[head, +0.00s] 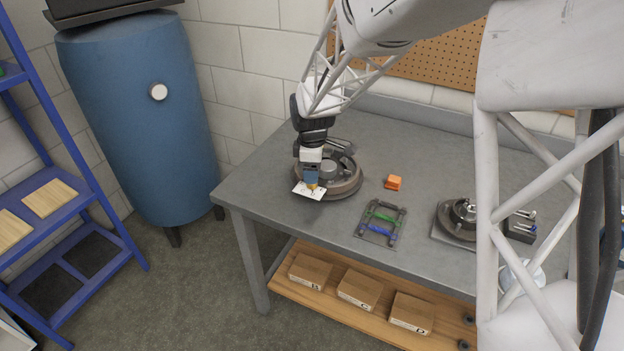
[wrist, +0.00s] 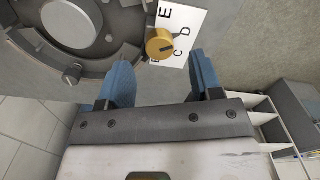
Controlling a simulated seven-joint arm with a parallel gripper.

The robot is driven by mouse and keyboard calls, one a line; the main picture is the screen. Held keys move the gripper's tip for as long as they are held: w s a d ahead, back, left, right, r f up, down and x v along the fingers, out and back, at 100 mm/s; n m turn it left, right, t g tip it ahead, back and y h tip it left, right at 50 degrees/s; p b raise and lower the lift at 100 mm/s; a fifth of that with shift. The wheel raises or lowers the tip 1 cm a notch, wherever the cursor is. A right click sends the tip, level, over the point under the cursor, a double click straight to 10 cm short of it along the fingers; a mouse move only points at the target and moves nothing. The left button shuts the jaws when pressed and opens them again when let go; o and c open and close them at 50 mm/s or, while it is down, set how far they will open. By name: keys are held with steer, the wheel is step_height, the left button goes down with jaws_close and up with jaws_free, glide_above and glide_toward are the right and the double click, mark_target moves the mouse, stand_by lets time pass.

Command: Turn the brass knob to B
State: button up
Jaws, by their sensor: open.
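The brass knob (wrist: 160,43) sits on a white plate (wrist: 188,18) lettered E, D, C and B, beside a round grey metal part. In the wrist view the knob is just beyond my gripper (wrist: 159,62), between the lines of its two blue fingers. The fingers are apart and neither appears to touch the knob. A dark mark shows on the knob's top, but I cannot tell which letter it points at. In the head view my gripper (head: 311,177) points down over the white plate (head: 306,192) and the knob (head: 313,187), hiding part of them.
The round metal part (head: 347,182) stands on the grey table (head: 262,183). An orange block (head: 393,182), a small rack with coloured bars (head: 381,222) and another round fixture (head: 457,218) are to the right. Lettered boxes (head: 359,289) sit on the lower shelf.

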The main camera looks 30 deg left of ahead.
steer(key=shift+f, duration=1.9)
steer(key=shift+c, duration=0.3)
steer(key=c, duration=0.9)
steer(key=shift+o, duration=0.2)
